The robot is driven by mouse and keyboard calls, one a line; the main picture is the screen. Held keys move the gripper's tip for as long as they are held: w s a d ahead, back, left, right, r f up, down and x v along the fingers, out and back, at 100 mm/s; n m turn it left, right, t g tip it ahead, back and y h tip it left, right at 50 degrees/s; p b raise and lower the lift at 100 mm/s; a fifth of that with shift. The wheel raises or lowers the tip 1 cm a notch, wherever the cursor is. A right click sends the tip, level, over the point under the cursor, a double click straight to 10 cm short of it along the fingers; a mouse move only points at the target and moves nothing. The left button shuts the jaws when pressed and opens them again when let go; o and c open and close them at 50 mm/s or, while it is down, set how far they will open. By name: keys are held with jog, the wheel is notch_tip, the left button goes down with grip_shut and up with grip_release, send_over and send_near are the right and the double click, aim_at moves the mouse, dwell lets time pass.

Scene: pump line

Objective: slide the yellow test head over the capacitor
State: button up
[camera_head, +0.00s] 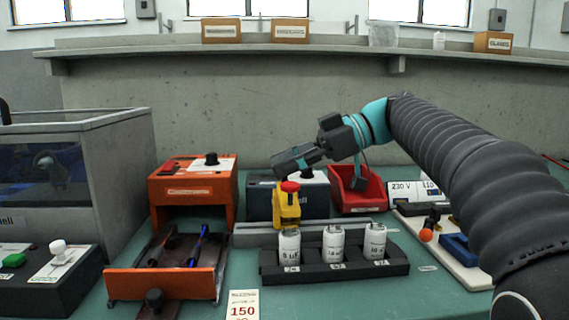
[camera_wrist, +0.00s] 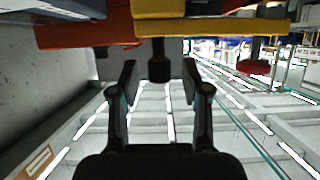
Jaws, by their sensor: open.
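The yellow test head (camera_head: 287,208) with a red knob (camera_head: 290,187) on top stands upright just behind or above the leftmost white capacitor (camera_head: 290,248). I cannot tell whether they touch. Two more white capacitors, a middle one (camera_head: 334,245) and a right one (camera_head: 375,242), stand upright in the same black rack (camera_head: 340,270). My gripper (camera_head: 278,164) is above the test head, pointing left. In the wrist view its two fingers (camera_wrist: 160,85) are apart, with a dark knob (camera_wrist: 160,62) showing between them. A yellow edge (camera_wrist: 215,28) crosses the top of that view.
An orange box (camera_head: 192,190) and an orange-fronted drawer (camera_head: 165,284) lie left of the rack. A dark box (camera_head: 262,198) and a red bin (camera_head: 358,192) stand behind. A 230 V panel (camera_head: 415,190) is at right. Bare green bench shows right of the rack.

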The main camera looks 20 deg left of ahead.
jog(key=v, duration=1.1)
jog(key=shift+d, duration=0.3)
